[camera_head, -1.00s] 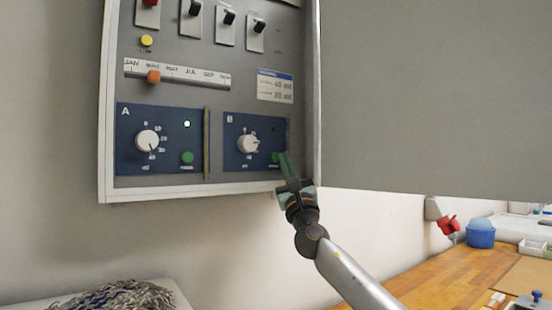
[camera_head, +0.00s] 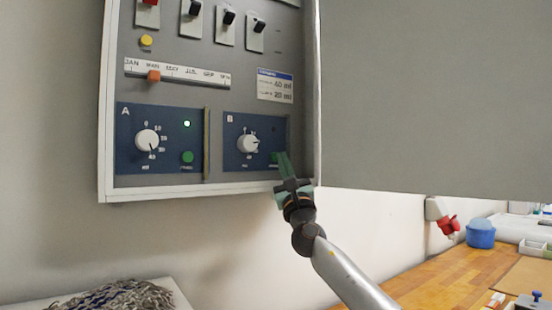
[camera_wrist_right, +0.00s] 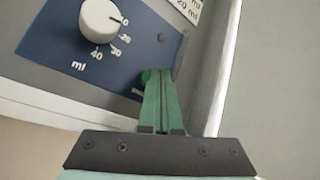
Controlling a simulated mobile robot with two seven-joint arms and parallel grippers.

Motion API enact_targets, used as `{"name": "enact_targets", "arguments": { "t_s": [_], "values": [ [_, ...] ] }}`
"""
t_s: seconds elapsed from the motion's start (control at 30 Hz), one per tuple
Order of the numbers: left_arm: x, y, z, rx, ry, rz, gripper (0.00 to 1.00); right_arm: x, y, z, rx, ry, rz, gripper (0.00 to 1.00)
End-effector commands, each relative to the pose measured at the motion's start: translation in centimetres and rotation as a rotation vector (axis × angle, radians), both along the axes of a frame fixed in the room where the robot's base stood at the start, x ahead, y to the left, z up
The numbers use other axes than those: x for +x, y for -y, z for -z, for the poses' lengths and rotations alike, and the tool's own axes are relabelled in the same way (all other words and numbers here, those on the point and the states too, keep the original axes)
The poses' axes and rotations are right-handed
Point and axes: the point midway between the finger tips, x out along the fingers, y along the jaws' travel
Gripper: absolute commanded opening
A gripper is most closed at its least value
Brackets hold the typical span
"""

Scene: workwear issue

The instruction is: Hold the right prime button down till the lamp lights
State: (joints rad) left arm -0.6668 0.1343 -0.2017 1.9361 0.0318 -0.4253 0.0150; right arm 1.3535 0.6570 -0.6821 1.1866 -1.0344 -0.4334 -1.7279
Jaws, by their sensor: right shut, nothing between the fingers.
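The right blue panel, marked B (camera_head: 231,160), has a white dial (camera_head: 247,143) and a green prime button (camera_head: 275,157), partly hidden by my fingers. The button's edge also shows in the wrist view (camera_wrist_right: 145,77). Panel B's small lamp (camera_wrist_right: 162,37) is dark. My right gripper (camera_head: 281,155) is shut and empty, its green fingertips at the button. In the wrist view the fingertips (camera_wrist_right: 158,72) overlap the button; I cannot tell whether it is pressed in. My left gripper is not in view.
Switches and a month slider (camera_head: 153,76) sit above. The cabinet's open grey door (camera_head: 430,100) stands right of my gripper. A wooden bench (camera_head: 420,275) is below right.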

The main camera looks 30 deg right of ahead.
Motion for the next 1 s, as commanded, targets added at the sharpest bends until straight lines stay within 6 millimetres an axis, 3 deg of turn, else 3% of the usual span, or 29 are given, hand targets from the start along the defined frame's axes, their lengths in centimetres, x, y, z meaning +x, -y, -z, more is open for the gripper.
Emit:
{"name": "enact_targets", "arguments": {
  "t_s": [1.0],
  "values": [
    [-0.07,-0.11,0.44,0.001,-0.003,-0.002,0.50,0.77,-0.03,-0.01,0.001,0.001,0.000,0.00]
  ]
}}
